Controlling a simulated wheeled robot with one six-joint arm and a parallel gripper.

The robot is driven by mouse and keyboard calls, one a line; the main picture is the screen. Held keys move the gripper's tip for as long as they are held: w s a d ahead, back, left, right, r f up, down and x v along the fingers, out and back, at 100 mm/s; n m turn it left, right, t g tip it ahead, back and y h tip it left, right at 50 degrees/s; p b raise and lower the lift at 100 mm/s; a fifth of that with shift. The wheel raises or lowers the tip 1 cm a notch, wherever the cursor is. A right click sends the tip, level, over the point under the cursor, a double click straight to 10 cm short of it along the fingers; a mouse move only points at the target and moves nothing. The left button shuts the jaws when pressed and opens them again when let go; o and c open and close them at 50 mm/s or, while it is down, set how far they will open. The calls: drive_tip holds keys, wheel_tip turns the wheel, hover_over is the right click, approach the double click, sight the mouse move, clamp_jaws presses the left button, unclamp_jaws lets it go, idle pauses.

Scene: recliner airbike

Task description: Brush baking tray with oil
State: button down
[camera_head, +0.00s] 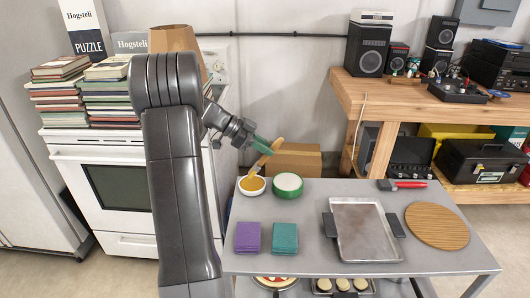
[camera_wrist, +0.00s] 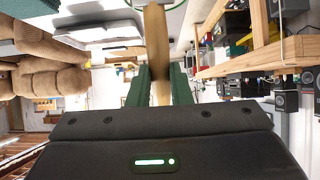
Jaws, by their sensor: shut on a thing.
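My gripper (camera_head: 263,146), with green fingers, is shut on a wooden brush (camera_head: 267,157) above the back left of the grey table. The brush slants down to the left, its lower end at the small white bowl (camera_head: 242,190) of yellow oil. I cannot tell whether its tip dips in or hovers just above. In the wrist view the brush (camera_wrist: 156,45) stands between the gripper's fingers (camera_wrist: 158,80). The metal baking tray (camera_head: 365,230), with dark side handles, lies flat and empty at the table's middle right, well away from the brush.
A green bowl (camera_head: 288,190) with white contents stands right of the oil bowl. Purple (camera_head: 248,238) and teal (camera_head: 285,238) cloths lie in front. A round wooden board (camera_head: 437,225) and a red-handled tool (camera_head: 402,184) lie at right. A cardboard box (camera_head: 297,160) stands behind the table.

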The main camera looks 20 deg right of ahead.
sight(264, 155)
drive_tip(key=shift+r+p, duration=0.35)
drive_tip(key=shift+r, duration=1.7)
drive_tip(key=shift+f, duration=0.1)
wheel_tip(264, 155, down, 7)
drive_tip(key=shift+r+b, duration=0.1)
drive_tip(key=shift+b, duration=0.55)
